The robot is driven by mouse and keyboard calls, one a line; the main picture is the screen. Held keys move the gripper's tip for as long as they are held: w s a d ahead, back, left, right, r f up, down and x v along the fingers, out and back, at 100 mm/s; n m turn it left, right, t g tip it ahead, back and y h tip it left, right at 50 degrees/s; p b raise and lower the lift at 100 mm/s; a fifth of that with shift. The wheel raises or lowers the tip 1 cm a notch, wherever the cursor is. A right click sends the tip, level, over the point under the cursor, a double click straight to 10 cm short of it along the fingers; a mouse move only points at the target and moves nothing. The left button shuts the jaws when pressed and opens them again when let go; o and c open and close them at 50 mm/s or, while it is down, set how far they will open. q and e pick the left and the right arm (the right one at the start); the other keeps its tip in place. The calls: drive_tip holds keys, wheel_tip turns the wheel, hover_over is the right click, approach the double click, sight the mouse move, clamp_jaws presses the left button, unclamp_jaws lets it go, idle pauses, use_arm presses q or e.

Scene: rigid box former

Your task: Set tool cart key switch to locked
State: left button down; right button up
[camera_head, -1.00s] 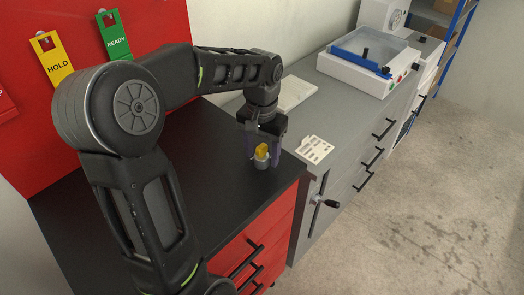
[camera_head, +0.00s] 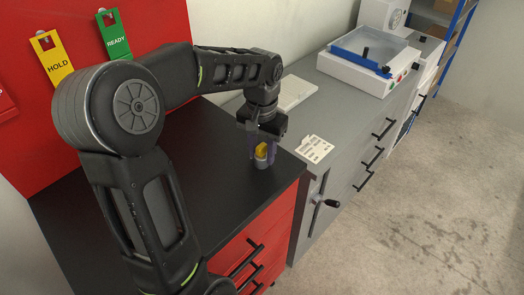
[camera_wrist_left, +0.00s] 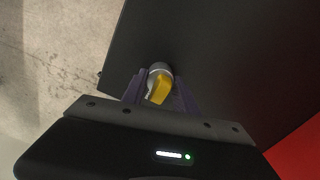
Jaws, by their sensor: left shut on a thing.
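The key switch (camera_head: 262,161) stands on the black top of the red tool cart (camera_head: 205,170), near its right edge. It has a grey round base and a yellow key (camera_head: 261,150) on top. My left gripper (camera_head: 263,148) points down over it, with its purple fingers shut on the yellow key. The left wrist view shows the yellow key (camera_wrist_left: 159,90) between the two fingers and the grey base (camera_wrist_left: 159,69) beyond it. Any lock marking on the switch is too small to read. My right gripper does not show.
A red panel with a yellow HOLD tag (camera_head: 52,57) and a green READY tag (camera_head: 113,36) rises behind the cart. A grey cabinet (camera_head: 345,100) stands to the right, with a white card (camera_head: 314,148) on it. Bare floor lies at the right.

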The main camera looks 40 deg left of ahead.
use_arm(q)
drive_tip(key=shift+m, duration=2.3)
drive_tip(key=shift+m+p, duration=0.4)
drive_tip(key=shift+m, duration=1.7)
drive_tip(key=shift+d+m, duration=0.1)
drive_tip(key=shift+m, duration=2.3)
drive_tip(key=shift+m+p, duration=0.45)
drive_tip(key=shift+m, duration=1.85)
drive_tip(key=c, duration=0.9)
unclamp_jaws()
drive_tip(key=shift+c, duration=0.2)
